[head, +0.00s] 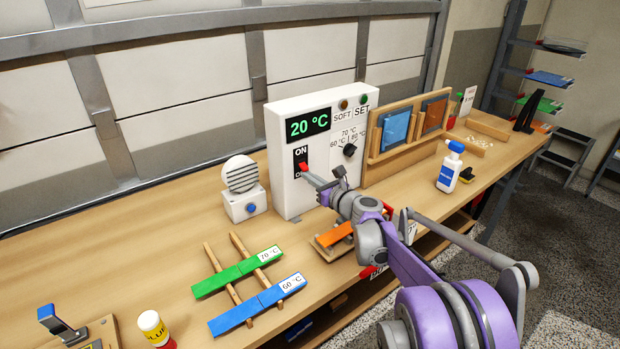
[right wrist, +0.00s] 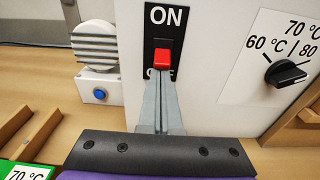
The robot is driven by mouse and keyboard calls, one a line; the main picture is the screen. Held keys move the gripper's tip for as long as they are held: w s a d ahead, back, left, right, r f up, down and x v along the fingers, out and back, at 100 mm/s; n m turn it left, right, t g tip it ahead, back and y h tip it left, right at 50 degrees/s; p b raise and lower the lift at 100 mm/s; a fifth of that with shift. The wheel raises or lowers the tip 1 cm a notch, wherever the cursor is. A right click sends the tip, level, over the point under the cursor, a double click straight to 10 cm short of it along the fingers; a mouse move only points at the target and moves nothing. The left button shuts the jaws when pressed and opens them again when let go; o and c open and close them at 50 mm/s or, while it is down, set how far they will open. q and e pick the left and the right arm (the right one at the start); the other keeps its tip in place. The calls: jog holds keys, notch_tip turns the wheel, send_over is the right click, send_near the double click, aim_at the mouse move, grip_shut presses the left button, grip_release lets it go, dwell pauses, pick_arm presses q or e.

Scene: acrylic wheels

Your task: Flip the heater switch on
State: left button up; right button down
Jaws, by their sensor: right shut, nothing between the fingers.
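The heater box (head: 289,205) is white and stands upright on the bench, with a green display reading 20 °C. Its red switch (head: 304,167) sits on a black plate marked ON at the top, with the lower label partly covered. In the right wrist view the red switch lever (right wrist: 162,59) sticks out below the word ON. My right gripper (head: 309,176) is shut and empty, its fingertips at or just under the lever; I cannot tell if they touch. It also shows in the right wrist view (right wrist: 161,84). My left gripper is not in view.
A black dial (head: 349,150) is on the same panel, right of the switch. A white fan-like unit (head: 243,190) stands to the left. Green (head: 238,272) and blue (head: 258,304) bars lie in front on wooden strips. A spray bottle (head: 450,168) stands to the right.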

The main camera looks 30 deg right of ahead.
aim_at(303, 164)
jog(key=shift+s+r+g, duration=0.1)
jog(key=shift+r+g, duration=0.2)
jog(key=shift+g, duration=0.2)
notch_tip(303, 164, up, 2)
jog(key=g+p, duration=0.1)
jog(key=g, duration=0.2)
jog(key=shift+s+g, duration=0.15)
jog(key=shift+g, duration=0.25)
jog(key=shift+r, duration=0.15)
jog(key=shift+r+p, duration=0.3)
jog(key=shift+r, duration=0.3)
jog(key=shift+d+r, duration=0.15)
jog(key=shift+r, duration=0.1)
